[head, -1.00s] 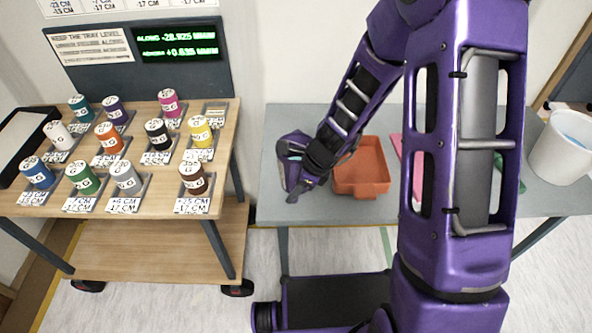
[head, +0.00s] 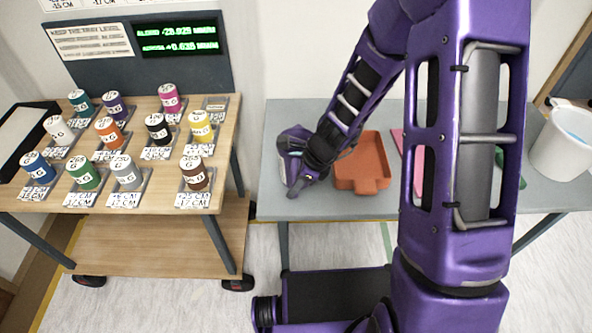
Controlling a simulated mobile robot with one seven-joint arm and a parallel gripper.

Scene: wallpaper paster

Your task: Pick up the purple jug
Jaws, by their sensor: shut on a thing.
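The purple jug (head: 289,141) is at the left end of the grey table, small in the head view, with a pale patch showing at its opening. My gripper (head: 303,178) is at its right and near side, shut on it. The dark wrist and fingers cover part of the jug. I cannot tell whether its base touches the table.
An orange tray (head: 362,166) lies close to the right of my gripper on the grey table (head: 350,207). A white bucket (head: 563,145) stands at the far right. Several labelled pots stand on the wooden cart (head: 225,165) at left, beyond a narrow gap.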

